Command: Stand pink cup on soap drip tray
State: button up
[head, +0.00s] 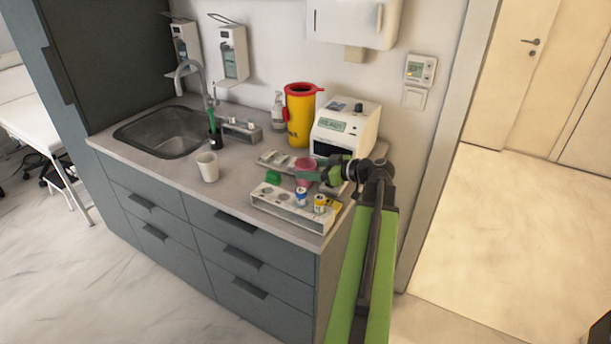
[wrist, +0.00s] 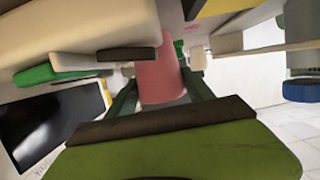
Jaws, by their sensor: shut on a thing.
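The pink cup (head: 305,170) is at the right part of the counter, in front of the white device. My gripper (head: 311,176) reaches in from the right and is shut on it. In the wrist view the pink cup (wrist: 160,78) sits between the two fingers of my gripper (wrist: 160,92). I cannot tell whether its base touches anything beneath. A pale ledge under the right wall soap dispenser (head: 233,54) looks like the soap drip tray (head: 222,83); it appears empty.
A white cup (head: 207,167) stands mid-counter. A rack (head: 290,212) with small vials lies at the front, beside a green block (head: 272,177). The yellow bin (head: 299,118), white device (head: 345,128) and grey holder (head: 242,131) stand behind. The sink (head: 160,132) is left.

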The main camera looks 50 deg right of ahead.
jog(key=c, duration=0.5)
jog(key=shift+c, duration=0.2)
jog(key=s+d+r+p, duration=0.3)
jog(key=s+r+p, duration=0.8)
jog(key=shift+d, duration=0.3)
dwell(1.4)
